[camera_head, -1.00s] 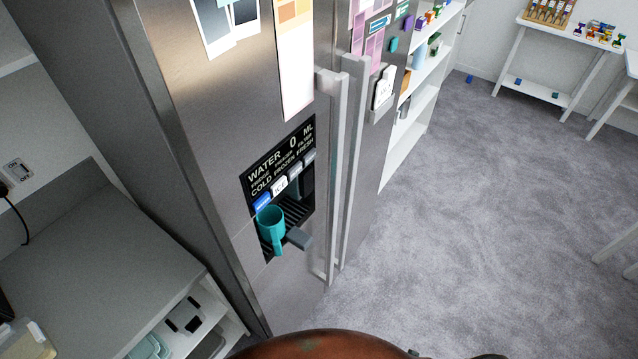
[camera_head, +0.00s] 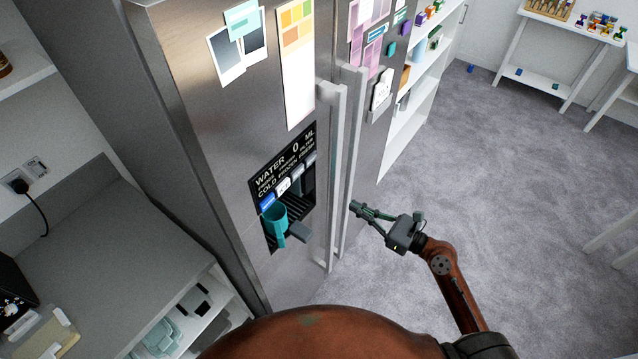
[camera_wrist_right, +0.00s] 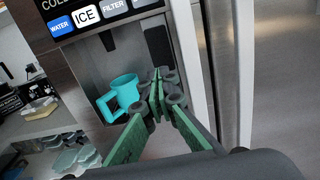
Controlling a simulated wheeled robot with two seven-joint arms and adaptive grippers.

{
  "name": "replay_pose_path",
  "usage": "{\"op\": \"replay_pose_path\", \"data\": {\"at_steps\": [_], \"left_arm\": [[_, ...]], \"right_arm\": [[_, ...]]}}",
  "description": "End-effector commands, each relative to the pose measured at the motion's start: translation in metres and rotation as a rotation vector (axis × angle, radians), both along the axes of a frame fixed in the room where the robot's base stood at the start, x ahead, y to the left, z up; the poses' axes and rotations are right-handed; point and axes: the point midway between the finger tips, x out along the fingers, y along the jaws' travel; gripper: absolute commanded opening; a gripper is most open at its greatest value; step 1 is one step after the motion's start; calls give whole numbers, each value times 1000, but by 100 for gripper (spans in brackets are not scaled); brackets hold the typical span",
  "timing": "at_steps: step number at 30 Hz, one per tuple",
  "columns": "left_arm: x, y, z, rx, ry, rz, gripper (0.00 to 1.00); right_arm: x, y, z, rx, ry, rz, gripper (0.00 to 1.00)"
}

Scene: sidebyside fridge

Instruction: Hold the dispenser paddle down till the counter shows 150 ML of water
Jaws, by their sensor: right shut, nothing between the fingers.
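The dispenser panel (camera_head: 283,160) on the steel fridge door reads WATER 0 ML in the head view. Below it are a blue WATER button (camera_head: 267,202) and a white ICE button (camera_head: 284,186); they also show in the right wrist view, the WATER button (camera_wrist_right: 60,26) at top left. A teal mug (camera_head: 276,222) stands in the dispenser recess, and the wrist view shows the mug (camera_wrist_right: 119,97) left of my fingers. My right gripper (camera_head: 355,207) is shut and empty, right of the door handles and apart from the dispenser. A dark paddle (camera_wrist_right: 158,46) hangs in the recess. My left gripper is not in view.
Two long vertical door handles (camera_head: 334,180) stand out between the dispenser and my right gripper. A grey counter (camera_head: 110,250) is at left. White shelves (camera_head: 410,120) stand beyond the fridge. The carpet (camera_head: 500,190) at right is clear.

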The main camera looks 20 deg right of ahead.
Motion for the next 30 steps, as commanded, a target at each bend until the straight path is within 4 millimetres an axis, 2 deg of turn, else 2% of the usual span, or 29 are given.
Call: {"op": "replay_pose_path", "data": {"at_steps": [8,13,30], "left_arm": [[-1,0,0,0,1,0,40],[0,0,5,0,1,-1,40],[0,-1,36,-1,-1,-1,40]], "right_arm": [[1,0,-1,-1,-1,-1,0],[12,8,1,-1,-2,-1,0],[96,74,1,-1,-1,-1,0]]}}
